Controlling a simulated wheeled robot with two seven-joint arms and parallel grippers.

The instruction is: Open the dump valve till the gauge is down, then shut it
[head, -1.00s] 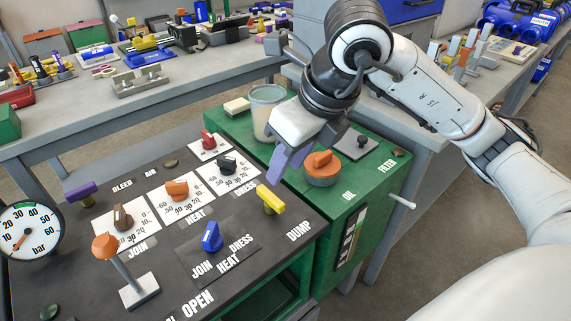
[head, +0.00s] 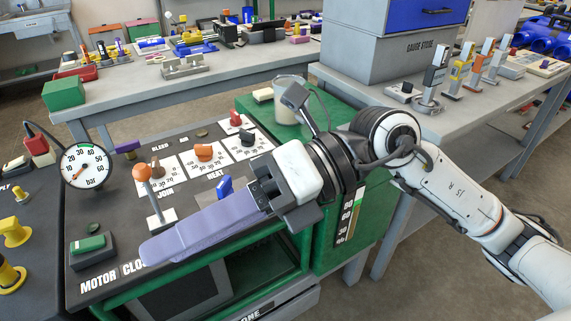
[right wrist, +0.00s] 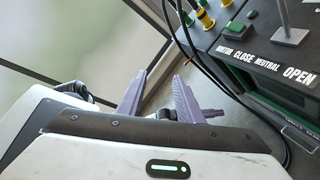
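The round pressure gauge (head: 85,165), marked in bar, stands at the panel's left; its red needle points to the lower left, near the low end of the scale. My right gripper (head: 152,250) reaches leftward over the front of the black panel, its purple fingers overlapping in the head view. In the right wrist view its fingers (right wrist: 160,80) are apart with nothing between them. The yellow dump valve and its DUMP label are hidden behind my right gripper and wrist. My left gripper is out of view.
An orange-knobbed lever (head: 142,174) stands upright behind the purple fingers. A blue selector knob (head: 224,188), a purple bleed knob (head: 126,146) and a green motor button (head: 88,243) are on the panel. A clear cup (head: 290,95) stands on the green top behind.

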